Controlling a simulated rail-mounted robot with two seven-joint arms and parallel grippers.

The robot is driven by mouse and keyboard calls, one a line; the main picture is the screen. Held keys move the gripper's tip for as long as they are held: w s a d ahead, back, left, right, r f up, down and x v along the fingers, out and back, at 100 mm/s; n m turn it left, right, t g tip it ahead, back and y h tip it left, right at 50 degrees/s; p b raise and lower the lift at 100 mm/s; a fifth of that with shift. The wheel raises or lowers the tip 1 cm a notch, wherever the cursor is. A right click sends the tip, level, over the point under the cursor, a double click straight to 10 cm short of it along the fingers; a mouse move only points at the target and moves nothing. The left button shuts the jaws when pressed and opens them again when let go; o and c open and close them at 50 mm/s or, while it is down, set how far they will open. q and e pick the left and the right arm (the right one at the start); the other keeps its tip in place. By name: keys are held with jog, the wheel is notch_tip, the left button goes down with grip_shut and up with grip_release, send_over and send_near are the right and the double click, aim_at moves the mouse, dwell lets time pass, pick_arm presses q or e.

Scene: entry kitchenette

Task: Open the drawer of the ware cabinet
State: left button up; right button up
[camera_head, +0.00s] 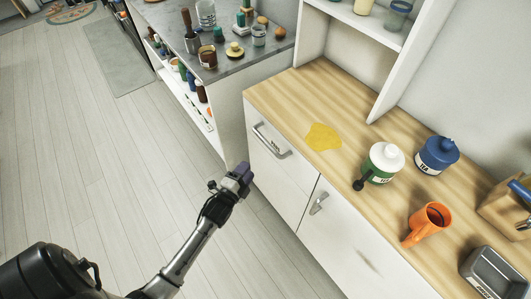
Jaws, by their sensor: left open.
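The ware cabinet (340,226) is white with a wooden top and stands at the right. Its drawer front (275,165) carries a grey bar handle (271,141) near the upper edge and looks closed. A second handle (319,203) is on the front to the right. My left gripper (241,172) is in front of the cabinet's left end, below and left of the drawer handle and apart from it. It holds nothing that I can see. My right gripper is not in the picture.
On the wooden top are a yellow spill (323,137), a green-and-white jar (381,162), a blue jar (437,154), an orange mug (428,222) and a grey tin (487,274). A grey-topped shelf unit (228,72) with bottles stands behind. The floor at left is clear.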

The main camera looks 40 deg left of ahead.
aim_at(266, 142)
pick_arm(q)
jog(key=w+a+b, duration=0.1)
jog(key=w, duration=0.3)
jog(key=w+a+m+t, duration=0.1)
jog(key=w, duration=0.4)
jog(key=w+a+m+b, duration=0.1)
jog(key=w, duration=0.4)
jog(key=shift+w+f+t+b, duration=0.2)
jog(key=shift+t+b, duration=0.15)
jog(key=shift+t, duration=0.05)
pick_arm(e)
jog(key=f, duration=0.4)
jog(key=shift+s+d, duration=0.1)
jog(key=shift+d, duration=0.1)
pick_arm(q)
jog(key=shift+c, duration=1.3)
grip_shut()
